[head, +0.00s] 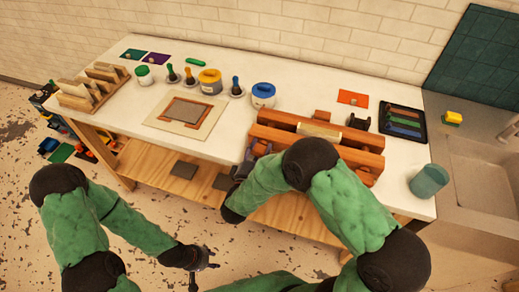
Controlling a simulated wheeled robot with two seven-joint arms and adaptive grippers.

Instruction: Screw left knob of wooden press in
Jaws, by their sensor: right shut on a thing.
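The wooden press (345,152) stands at the right part of the table, two long reddish-brown beams with a pale piece between them. Its left knob (262,147) is a round brown wooden piece on the front beam's left end. My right gripper (250,158) is at this knob and shut on it; my forearm hides part of the contact. The right knob (367,176) shows at the front beam's right end. My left gripper (205,272) is open and empty, low in front of the table and away from the press.
A blue-lidded tub (263,94) stands left of the press. A framed board (187,112) lies at the table's middle. A black tray (403,123) and a green cup (428,181) are at the right, beside the sink (475,185).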

